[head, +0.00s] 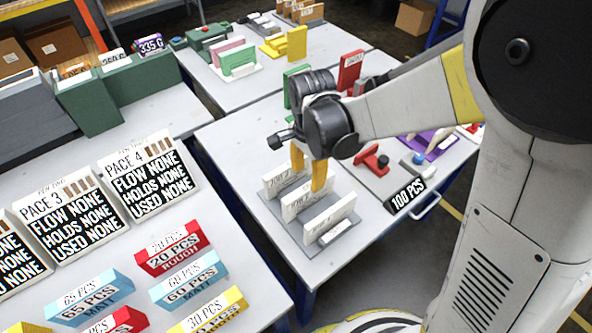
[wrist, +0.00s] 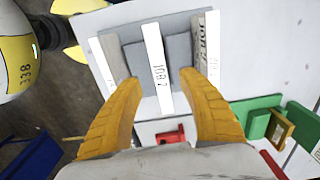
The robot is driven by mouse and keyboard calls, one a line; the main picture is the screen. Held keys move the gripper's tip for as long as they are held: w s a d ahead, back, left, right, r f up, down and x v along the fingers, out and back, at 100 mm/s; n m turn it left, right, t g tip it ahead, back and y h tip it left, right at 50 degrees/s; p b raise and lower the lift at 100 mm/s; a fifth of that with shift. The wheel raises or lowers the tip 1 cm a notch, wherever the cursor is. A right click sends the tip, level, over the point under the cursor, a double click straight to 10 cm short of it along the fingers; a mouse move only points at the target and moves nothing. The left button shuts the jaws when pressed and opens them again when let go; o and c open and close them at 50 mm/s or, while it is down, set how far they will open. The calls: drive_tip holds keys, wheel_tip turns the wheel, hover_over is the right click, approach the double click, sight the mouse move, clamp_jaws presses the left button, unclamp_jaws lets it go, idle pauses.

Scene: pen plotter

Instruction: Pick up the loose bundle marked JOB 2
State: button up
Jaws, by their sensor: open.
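A grey rack (head: 271,203) holds three upright white bundles, and it also shows in the wrist view (wrist: 178,50). The middle bundle (wrist: 156,68) carries a label along its top edge that appears to read JOB 2. It is partly behind my fingers in the head view (head: 296,204). My gripper (head: 308,177) is open above the rack with its yellow fingers pointing down. In the wrist view my fingertips (wrist: 159,78) lie on either side of the middle bundle, with a gap on each side. Nothing is held.
The other bundles stand close on both sides, one at the front (head: 328,214) and one behind (head: 285,178). A red device (head: 371,160) and a black 100 PCS sign (head: 405,195) are to the right. Page signs (head: 150,176) and coloured blocks (head: 172,248) fill the nearer table.

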sight(309, 187)
drive_tip(key=f, duration=0.2)
drive_tip(key=f+b, duration=0.1)
drive_tip(key=shift+d+f, duration=0.15)
drive_tip(key=shift+d, duration=0.15)
drive_tip(key=f+b, duration=0.3)
drive_tip(key=f, duration=0.3)
drive_tip(key=shift+w+f, duration=0.1)
drive_tip(key=shift+w, duration=0.1)
clamp_jaws()
